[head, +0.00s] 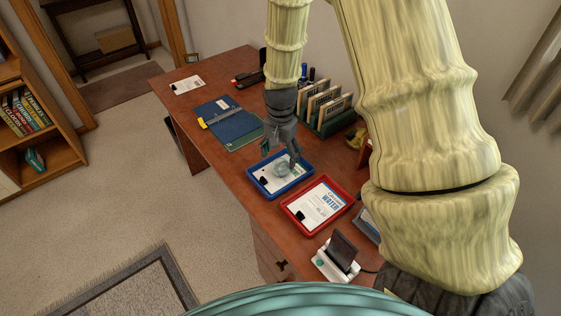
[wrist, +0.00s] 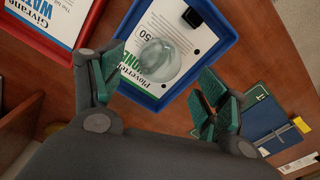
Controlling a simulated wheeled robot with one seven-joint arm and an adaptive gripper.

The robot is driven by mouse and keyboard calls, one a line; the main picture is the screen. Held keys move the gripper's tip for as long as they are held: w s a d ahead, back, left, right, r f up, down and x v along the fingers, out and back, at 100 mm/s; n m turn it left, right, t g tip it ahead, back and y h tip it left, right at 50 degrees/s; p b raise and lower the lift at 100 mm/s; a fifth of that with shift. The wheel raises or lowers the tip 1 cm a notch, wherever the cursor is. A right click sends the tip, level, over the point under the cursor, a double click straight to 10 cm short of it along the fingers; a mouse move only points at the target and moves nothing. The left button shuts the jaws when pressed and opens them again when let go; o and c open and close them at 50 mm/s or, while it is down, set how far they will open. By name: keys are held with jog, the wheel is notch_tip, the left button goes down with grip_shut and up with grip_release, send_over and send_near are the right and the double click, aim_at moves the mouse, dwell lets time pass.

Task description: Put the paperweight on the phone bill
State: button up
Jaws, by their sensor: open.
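The paperweight is a clear, round glass piece (wrist: 158,60) lying on the phone bill, a white sheet with "Plovertel" in green lettering (wrist: 134,60). The bill lies in a blue tray (wrist: 150,103) on the desk. The paperweight also shows in the head view (head: 282,169), inside the blue tray (head: 266,194). My gripper (head: 281,152) is just above the tray. In the wrist view my gripper (wrist: 160,73) is open, its green-padded fingers apart on either side of the paperweight with a visible gap to it. Part of the bill is hidden under the glass.
A red tray (head: 320,228) with a water bill (head: 315,205) stands beside the blue one. A letter rack (head: 328,112) stands behind, a blue binder (head: 231,121) lies further left, and a phone on a stand (head: 340,255) is nearest. A small black object (wrist: 191,17) lies on the bill.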

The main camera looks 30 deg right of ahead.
aim_at(281, 162)
notch_tip(281, 162, up, 7)
jog(key=shift+r+b, duration=0.15)
jog(key=shift+b, duration=0.2)
dwell(0.6)
